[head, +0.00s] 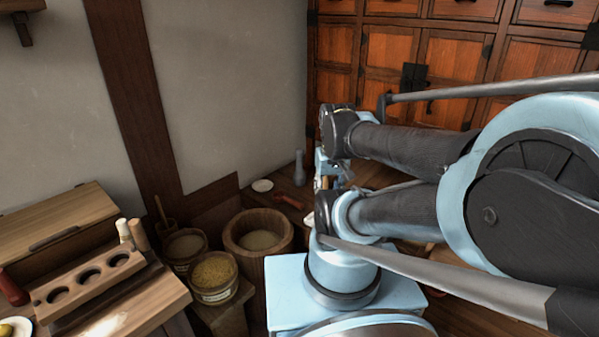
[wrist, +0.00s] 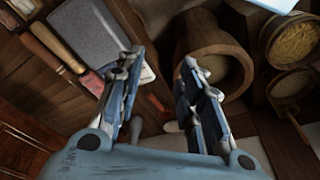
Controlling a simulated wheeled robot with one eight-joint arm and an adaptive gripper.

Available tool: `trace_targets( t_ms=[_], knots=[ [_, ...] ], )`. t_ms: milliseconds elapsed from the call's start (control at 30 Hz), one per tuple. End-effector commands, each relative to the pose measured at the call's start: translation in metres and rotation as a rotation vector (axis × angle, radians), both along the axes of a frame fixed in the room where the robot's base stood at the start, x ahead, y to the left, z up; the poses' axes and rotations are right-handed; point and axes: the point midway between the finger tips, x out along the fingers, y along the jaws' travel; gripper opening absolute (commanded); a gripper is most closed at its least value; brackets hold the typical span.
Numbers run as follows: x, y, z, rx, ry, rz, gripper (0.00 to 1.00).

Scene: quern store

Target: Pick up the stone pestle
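A grey, narrow-necked upright piece that looks like the stone pestle (head: 299,168) stands by the back wall in the head view, left of my gripper (head: 328,172). In the wrist view a pale elongated shape, likely the same pestle (wrist: 137,129), shows low in the picture beside the left finger, partly covered by it. My gripper (wrist: 160,62) is open in the wrist view, its two fingers well apart with nothing held between them. In the head view my arm hides part of the gripper.
A wooden tub (head: 259,240) with pale contents and a grain bucket (head: 214,277) stand left of my arm. A white saucer (head: 262,185) and a reddish item (head: 289,201) lie near the pestle. A grey slab (wrist: 92,40) and wooden-handled tools (wrist: 57,46) lie left in the wrist view.

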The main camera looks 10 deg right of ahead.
Motion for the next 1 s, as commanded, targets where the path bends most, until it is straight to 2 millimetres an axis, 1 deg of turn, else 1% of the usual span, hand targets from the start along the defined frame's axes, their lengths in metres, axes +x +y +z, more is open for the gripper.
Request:
trace_targets(
  t_ms=[33,67,100,133,167,233,367,500,700,867,1000],
  knots=[
    [0.0,0.0,0.0,0.0,0.0,0.0,0.34],
    [0.0,0.0,0.0,0.0,0.0,0.0,0.39],
    [0.0,0.0,0.0,0.0,0.0,-0.001,0.48],
    [-0.005,0.0,0.004,0.001,-0.008,-0.003,0.54],
    [-0.007,0.0,0.006,0.001,-0.01,-0.007,0.54],
    [-0.003,0.0,0.011,0.006,-0.01,-0.025,0.54],
    [0.016,0.001,0.028,0.024,-0.002,-0.096,0.54],
    [0.043,0.002,0.051,0.05,0.008,-0.203,0.54],
    [0.086,0.002,0.078,0.084,0.025,-0.359,0.54],
    [0.124,0.002,0.095,0.11,0.038,-0.482,0.54],
    [0.158,0.002,0.105,0.132,0.051,-0.59,0.54]
  ],
)
